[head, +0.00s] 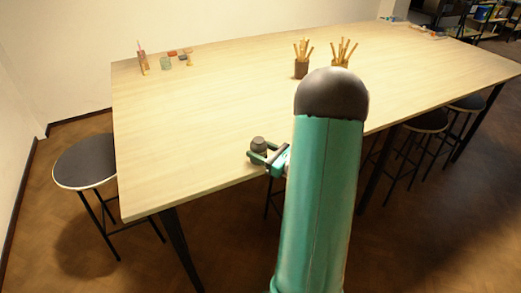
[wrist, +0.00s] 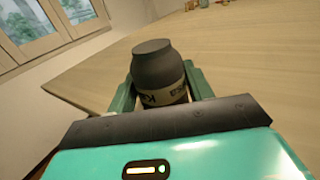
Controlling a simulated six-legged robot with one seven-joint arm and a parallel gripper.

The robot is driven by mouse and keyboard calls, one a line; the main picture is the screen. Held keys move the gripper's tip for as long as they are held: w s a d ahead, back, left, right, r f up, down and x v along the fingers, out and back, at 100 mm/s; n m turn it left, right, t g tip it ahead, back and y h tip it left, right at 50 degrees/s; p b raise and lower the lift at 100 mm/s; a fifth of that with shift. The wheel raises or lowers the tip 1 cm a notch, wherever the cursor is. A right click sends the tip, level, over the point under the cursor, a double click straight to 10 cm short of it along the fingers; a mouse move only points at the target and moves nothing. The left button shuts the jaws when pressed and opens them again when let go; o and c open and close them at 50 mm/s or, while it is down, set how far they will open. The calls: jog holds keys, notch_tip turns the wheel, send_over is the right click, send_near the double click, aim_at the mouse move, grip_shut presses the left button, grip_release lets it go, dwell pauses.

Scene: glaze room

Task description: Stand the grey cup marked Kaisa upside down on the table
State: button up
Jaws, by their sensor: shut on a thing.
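The dark grey cup (head: 258,144) is at the near edge of the table (head: 205,120) in the head view. In the wrist view the cup (wrist: 153,62) sits between the green fingers, with a narrower, closed-looking end up and a pale label band (wrist: 165,93) lower down. Its lettering is partly hidden and hard to read; a K shows. My gripper (head: 260,155) is shut on the cup, one finger on each side. The cup's lower end is hidden by the gripper, so I cannot tell whether it touches the tabletop.
A greenish cup (head: 166,63), a tool holder (head: 143,65) and small coloured blocks (head: 183,52) are at the far left. Stools (head: 85,160) (head: 425,122) stand beside the table. The middle of the tabletop is clear.

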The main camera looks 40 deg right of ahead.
jog(key=shift+w+f, duration=0.1)
jog(key=o, duration=1)
jog(key=v, duration=1.4)
jog(key=shift+a, duration=0.1)
